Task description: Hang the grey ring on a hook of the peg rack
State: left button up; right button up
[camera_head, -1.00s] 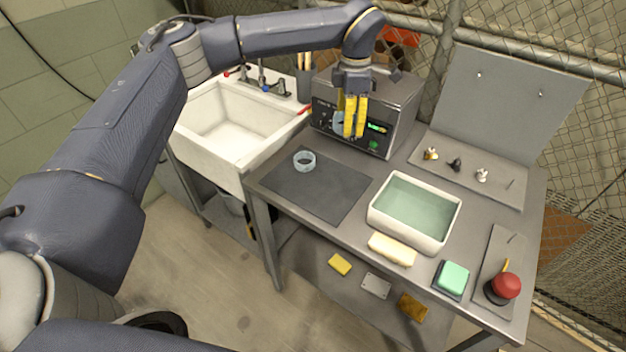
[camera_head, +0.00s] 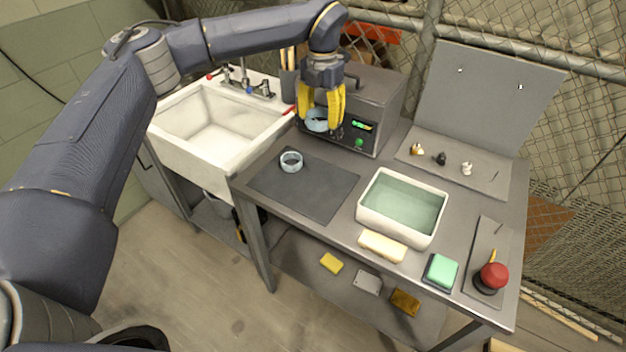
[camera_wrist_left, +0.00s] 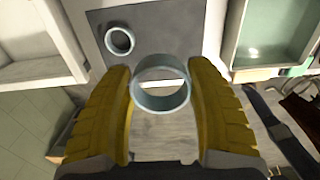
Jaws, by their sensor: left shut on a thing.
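My left gripper (camera_head: 320,122) is shut on a pale blue-grey ring (camera_head: 316,127). It holds the ring in the air in front of the grey box-shaped machine. In the left wrist view the held ring (camera_wrist_left: 161,104) sits between the two yellow fingers (camera_wrist_left: 160,95). A second, similar ring (camera_head: 291,168) lies on the dark mat (camera_head: 325,190); it also shows in the left wrist view (camera_wrist_left: 126,51). The upright grey board (camera_head: 485,110) at the back right, with two small pegs near its top, looks like the peg rack. My right gripper is not in view.
The machine (camera_head: 372,105) stands behind the held ring and the sink (camera_head: 160,150) is to the left. A water-filled tub (camera_head: 395,230), a cream block (camera_head: 382,246), a green sponge (camera_head: 440,270) and a red button (camera_head: 492,277) occupy the table's right side. Small items stand before the board.

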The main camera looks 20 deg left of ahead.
aim_at(320, 176)
pick_arm(q)
notch_tip(320, 176, down, 20)
jog(key=shift+r, duration=0.2)
dwell(0.8)
jog(key=shift+f, duration=0.15)
jog(key=o, duration=1)
